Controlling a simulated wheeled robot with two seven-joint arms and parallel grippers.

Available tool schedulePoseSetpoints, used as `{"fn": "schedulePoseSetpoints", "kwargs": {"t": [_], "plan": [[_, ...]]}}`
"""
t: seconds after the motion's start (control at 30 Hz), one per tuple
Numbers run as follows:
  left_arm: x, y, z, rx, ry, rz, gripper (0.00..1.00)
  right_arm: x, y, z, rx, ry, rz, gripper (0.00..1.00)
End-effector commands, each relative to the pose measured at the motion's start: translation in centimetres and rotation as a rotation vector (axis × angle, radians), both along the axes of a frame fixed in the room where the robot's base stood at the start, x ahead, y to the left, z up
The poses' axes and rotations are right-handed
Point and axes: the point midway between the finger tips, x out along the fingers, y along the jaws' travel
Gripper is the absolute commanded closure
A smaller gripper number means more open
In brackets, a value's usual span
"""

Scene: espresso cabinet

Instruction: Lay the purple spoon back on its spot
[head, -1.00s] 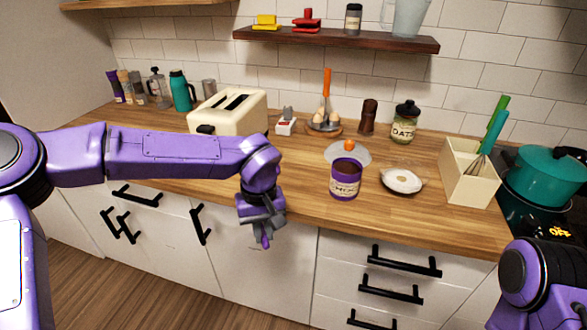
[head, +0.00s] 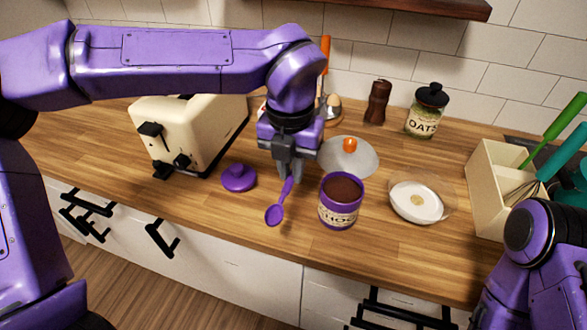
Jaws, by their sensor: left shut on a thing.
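The purple spoon (head: 275,214) is held by its handle in my left gripper (head: 288,178), which is shut on it. The spoon's bowl points down and toward the front of the wooden counter. It is between the purple lid and the purple jar; I cannot tell whether it touches the counter. The purple jar (head: 339,213), open and filled with brown powder, stands just right of the spoon. The round purple lid (head: 238,178) lies on the counter to the left. My right arm shows at the lower right, but its gripper's fingers are out of view.
A cream toaster (head: 190,135) stands at the left. A glass lid with an orange knob (head: 349,145) lies behind the jar. A white dish (head: 416,202) and a cream utensil box (head: 483,190) are to the right. The counter's front strip (head: 215,213) is clear.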

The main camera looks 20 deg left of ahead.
Motion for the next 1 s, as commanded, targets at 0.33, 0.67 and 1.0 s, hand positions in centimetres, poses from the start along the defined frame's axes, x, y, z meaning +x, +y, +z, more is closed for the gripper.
{"fn": "schedulePoseSetpoints", "kwargs": {"t": [0.33, 0.67, 1.0], "plan": [[8.7, 2.5, -5.4, 0.002, 0.007, -0.001, 1.0, 0.0, 0.0, 3.9, -0.001, -0.001, 0.0, 0.57], [11.3, 3.2, -10.2, 0.002, 0.005, -0.007, 1.0, 0.0, 0.0, 5.0, 0.0, 0.0, 0.0, 0.57], [11.4, 3.1, -12.0, 0.001, 0.0, -0.006, 1.0, 0.0, 0.0, 5.1, -0.001, -0.001, 0.0, 0.57]]}}
